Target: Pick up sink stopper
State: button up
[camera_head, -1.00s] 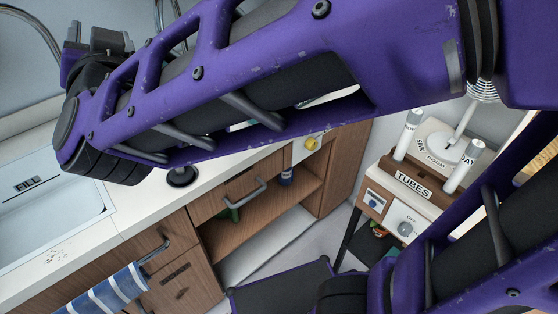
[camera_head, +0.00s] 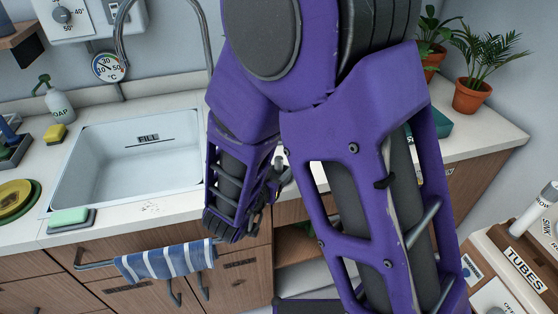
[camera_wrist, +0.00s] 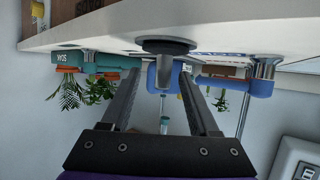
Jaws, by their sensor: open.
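The sink stopper (camera_wrist: 168,46) is a dark round disc with a grey knob. In the wrist view, which is upside down, it rests on the white counter near its edge, with the knob pointing down in the picture. My gripper (camera_wrist: 160,82) is open and empty. Its two dark fingers point toward the stopper, with the knob in line with the space between the fingertips. I cannot tell whether the fingertips reach it. In the head view my gripper (camera_head: 278,180) is partly hidden by my purple arm, and the stopper is hidden there.
The sink (camera_head: 130,165) is left of my arm, with a striped towel (camera_head: 165,262) on the rail below. A blue object (camera_wrist: 208,84) and a teal box (camera_wrist: 85,58) lie beyond the stopper.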

jog(key=shift+a+b+x, duration=0.1)
jog(key=shift+b+x, duration=0.15)
jog(key=shift+x, duration=1.45)
jog(key=shift+a+b+x, duration=0.15)
jog(key=shift+b+x, duration=0.05)
jog(key=shift+x, duration=1.55)
jog(key=shift+r, duration=0.1)
grip_shut()
